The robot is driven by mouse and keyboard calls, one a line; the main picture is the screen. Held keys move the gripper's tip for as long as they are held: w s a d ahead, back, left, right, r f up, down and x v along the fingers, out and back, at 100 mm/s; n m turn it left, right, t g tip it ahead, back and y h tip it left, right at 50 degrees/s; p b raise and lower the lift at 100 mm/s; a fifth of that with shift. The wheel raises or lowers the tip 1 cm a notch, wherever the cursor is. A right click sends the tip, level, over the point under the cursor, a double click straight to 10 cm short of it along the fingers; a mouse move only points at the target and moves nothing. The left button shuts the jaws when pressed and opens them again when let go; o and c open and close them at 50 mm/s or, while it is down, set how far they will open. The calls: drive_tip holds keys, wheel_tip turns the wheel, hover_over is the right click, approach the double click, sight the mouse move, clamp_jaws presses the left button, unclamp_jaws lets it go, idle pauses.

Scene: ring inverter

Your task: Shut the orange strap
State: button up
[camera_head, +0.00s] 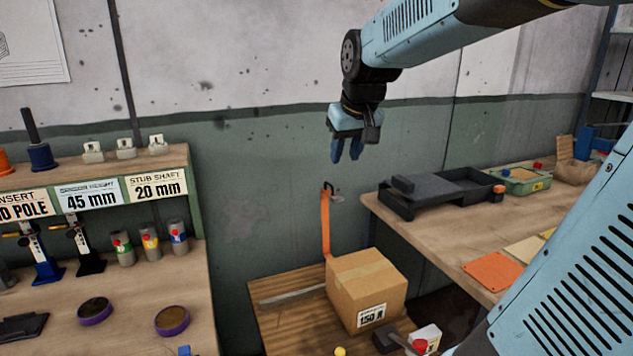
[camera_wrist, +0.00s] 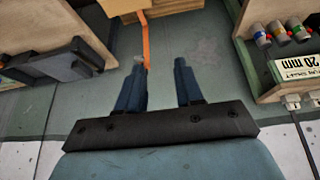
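The orange strap (camera_head: 326,228) hangs from a dark hook (camera_head: 328,188) on the green wall and runs down behind the cardboard box (camera_head: 365,285). In the wrist view the strap (camera_wrist: 146,45) runs from the box (camera_wrist: 122,6) toward my left fingertip; whether they touch cannot be told. My gripper (camera_head: 347,150) points down in front of the wall, above the hook in the head view. Its two blue fingers (camera_wrist: 162,65) stand apart with nothing seen between them. The strap's lower end is hidden behind the box.
A low wooden table (camera_head: 275,315) bears the box. A right bench (camera_head: 420,228) holds a black tray (camera_head: 450,184) and an orange plate (camera_head: 492,270). A left bench (camera_head: 130,300) holds several coloured cylinders and purple-rimmed discs.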

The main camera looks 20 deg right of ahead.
drive_tip(key=w+d+f, duration=0.1)
drive_tip(key=w+d, duration=0.1)
drive_tip(key=w, duration=0.7)
drive_tip(key=w+d+f, duration=0.2)
drive_tip(key=w, duration=0.6)
drive_tip(key=n+h, duration=0.1)
hover_over(329, 193)
drive_tip(key=shift+g, duration=0.3)
wheel_tip(329, 193, down, 22)
drive_tip(key=shift+s+a+r, duration=0.1)
drive_tip(key=shift+s+r, duration=0.05)
drive_tip(key=shift+r, duration=0.05)
clamp_jaws()
